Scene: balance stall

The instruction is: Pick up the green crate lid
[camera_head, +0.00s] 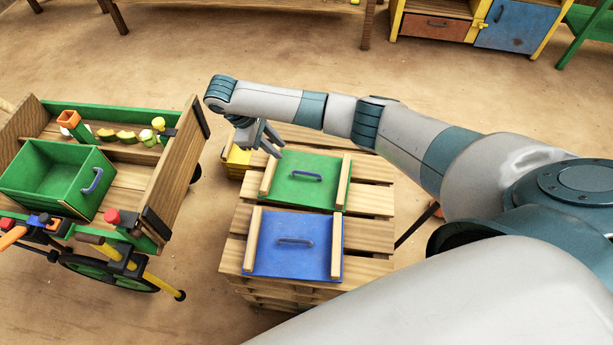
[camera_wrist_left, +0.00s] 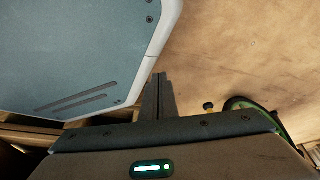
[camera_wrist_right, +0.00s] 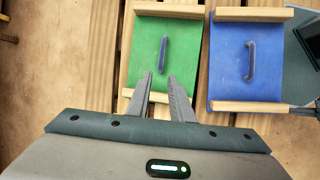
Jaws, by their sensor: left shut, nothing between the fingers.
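The green crate lid (camera_head: 311,194) lies flat on a wooden pallet stack, with a dark blue-grey handle in its middle and pale wooden strips on two sides. In the right wrist view the lid (camera_wrist_right: 147,68) is ahead of my right gripper (camera_wrist_right: 161,77). That gripper is open and empty; its fingertips overlap the lid's near part, short of the handle (camera_wrist_right: 163,53). In the head view my right gripper (camera_head: 271,140) is at the lid's far left corner. My left gripper (camera_wrist_left: 159,77) is shut and empty in the left wrist view, away from the lid.
A blue lid (camera_head: 280,245) lies beside the green one on the pallet stack (camera_head: 368,234). A wooden cart with a green crate (camera_head: 75,192) stands at left. A yellow crate (camera_head: 237,157) is behind the pallets. Bare floor separates cart and pallets.

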